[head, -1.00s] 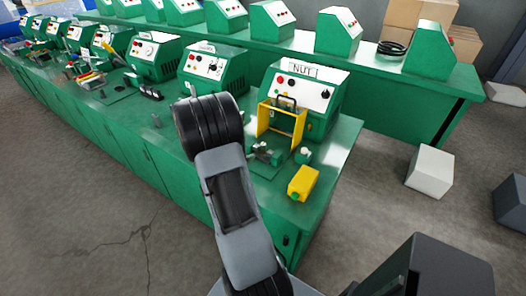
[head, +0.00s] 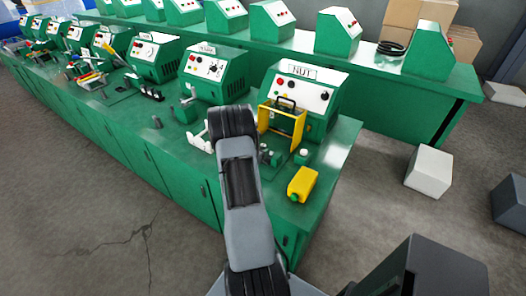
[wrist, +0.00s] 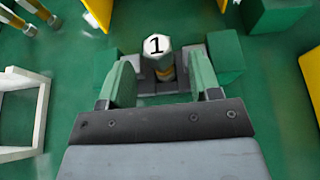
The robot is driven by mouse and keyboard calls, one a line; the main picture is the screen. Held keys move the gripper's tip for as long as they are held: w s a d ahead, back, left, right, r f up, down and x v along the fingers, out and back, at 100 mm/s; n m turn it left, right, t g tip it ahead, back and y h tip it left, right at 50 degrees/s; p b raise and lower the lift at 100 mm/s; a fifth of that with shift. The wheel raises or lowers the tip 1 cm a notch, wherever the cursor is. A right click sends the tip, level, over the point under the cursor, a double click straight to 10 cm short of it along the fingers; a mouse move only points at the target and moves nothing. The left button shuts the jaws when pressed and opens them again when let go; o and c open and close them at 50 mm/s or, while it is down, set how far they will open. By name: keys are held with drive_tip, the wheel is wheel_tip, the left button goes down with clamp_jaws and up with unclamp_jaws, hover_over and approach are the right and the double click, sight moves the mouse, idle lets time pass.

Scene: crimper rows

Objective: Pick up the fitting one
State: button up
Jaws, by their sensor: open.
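In the wrist view a fitting (wrist: 157,45) with a pale hexagonal top marked "1" and a brass-coloured lower part stands in a dark grey holder (wrist: 136,64). My gripper (wrist: 163,72) is open, its two green fingers either side of the fitting's line. The fitting shows between and just beyond the fingertips; I cannot tell the height gap. Two more brass-and-pale pieces (wrist: 20,23) show at the upper left. In the head view my arm hides the gripper and this fitting.
A machine labelled "NUT" (head: 309,71) stands behind a yellow guard frame (head: 301,124). A white frame (wrist: 24,118) is left of my gripper, and a green block (wrist: 225,55) is close on the right.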

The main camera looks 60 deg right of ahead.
sight(263, 148)
drive_tip(key=shift+p+x, duration=0.3)
drive_tip(key=shift+x, duration=1.45)
drive_tip(key=c, duration=1.1)
drive_tip(key=shift+o, duration=0.2)
